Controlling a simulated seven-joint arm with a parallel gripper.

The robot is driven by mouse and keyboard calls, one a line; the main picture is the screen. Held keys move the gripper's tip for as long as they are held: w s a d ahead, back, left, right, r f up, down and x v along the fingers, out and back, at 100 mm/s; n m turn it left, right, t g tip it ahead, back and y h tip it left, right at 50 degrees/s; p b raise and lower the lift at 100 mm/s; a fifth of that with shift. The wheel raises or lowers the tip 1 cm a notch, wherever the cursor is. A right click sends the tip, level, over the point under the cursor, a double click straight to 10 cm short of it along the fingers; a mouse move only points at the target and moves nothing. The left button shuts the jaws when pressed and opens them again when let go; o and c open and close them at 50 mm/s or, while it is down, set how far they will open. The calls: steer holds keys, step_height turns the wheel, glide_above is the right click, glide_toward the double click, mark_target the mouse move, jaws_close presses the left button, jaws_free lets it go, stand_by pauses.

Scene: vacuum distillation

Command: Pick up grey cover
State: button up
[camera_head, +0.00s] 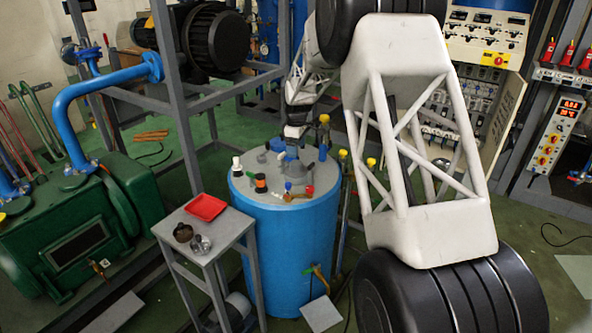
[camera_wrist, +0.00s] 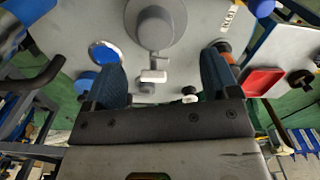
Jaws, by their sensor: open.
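The grey cover (camera_wrist: 157,32) appears to be the round, domed grey piece at the top of the wrist view, with a darker knob on it. It sits on the flat grey top of a blue tank (camera_head: 285,245). In the head view, a small grey dome (camera_head: 300,172) on that tank top is probably the same piece, partly hidden by nearby fittings. My gripper (camera_wrist: 159,72) is open, with its two blue-grey fingers spread and nothing held between them. The cover lies ahead of the fingertips. In the head view, my gripper (camera_head: 294,147) is over the tank top, its fingers hard to make out.
Coloured valves and fittings crowd the tank top, including an orange-and-black one (camera_head: 260,183) and a blue disc (camera_wrist: 104,53). A metal frame stands behind.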

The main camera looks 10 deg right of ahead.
mark_target(297, 163)
steer(key=shift+w+f, duration=0.3)
steer(key=shift+f, duration=1.25)
steer(key=shift+f, duration=0.1)
steer(key=shift+d+f, duration=0.2)
steer(key=shift+f, duration=2.3)
steer(key=shift+c, duration=0.3)
